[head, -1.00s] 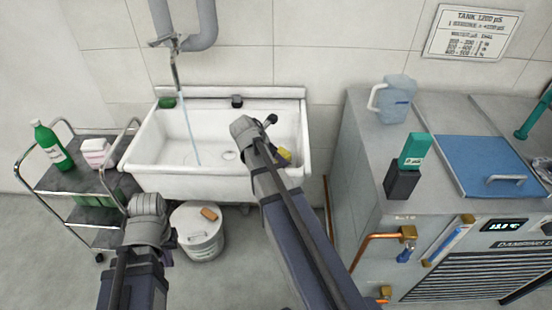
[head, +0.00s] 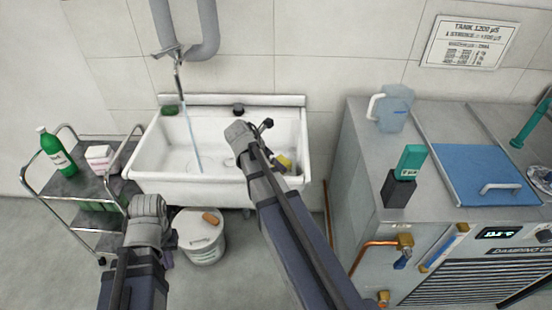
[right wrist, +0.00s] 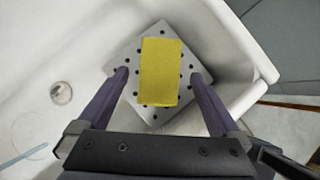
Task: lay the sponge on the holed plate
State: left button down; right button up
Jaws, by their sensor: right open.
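The yellow sponge (right wrist: 160,72) lies on the grey holed plate (right wrist: 190,56) in the right wrist view, its long side running up the picture. Round holes show in the plate around it. The plate rests in the white sink's right part. In the head view only a bit of the sponge (head: 285,161) shows beside my right arm. My right gripper (right wrist: 160,75) is open, one finger each side of the sponge, with gaps between. My left gripper (head: 166,246) hangs low in front of the cart and bucket; its fingers are mostly hidden behind its wrist.
Water runs from a tap into the white sink (head: 220,182). A white bucket (head: 203,250) with an orange-brown block on its lid stands below. A cart (head: 85,183) with a green bottle is at left. A steel unit with a blue lid (head: 475,168) and a jug (head: 394,108) is at right.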

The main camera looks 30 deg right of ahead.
jog(key=p+v, duration=0.5)
jog(key=v, duration=0.3)
jog(key=shift+r+p, duration=0.2)
jog(key=shift+p, duration=0.2)
jog(key=shift+a, duration=0.1)
jog(key=s+a+f+m+y, duration=0.1)
jog(key=s+a+m, duration=0.4)
jog(key=a, duration=0.3)
jog(key=s+a+f+m+g+y, duration=0.1)
jog(key=s+a+m+y, duration=0.1)
jog(key=s+a+m, duration=0.3)
jog(key=s+a+f+m+y, duration=0.1)
jog(key=s+a+m, duration=0.4)
jog(key=a, duration=0.6)
jog(key=shift+f+m+g+y, duration=0.25)
jog(key=shift+m+y, duration=0.35)
jog(key=shift+m, duration=0.4)
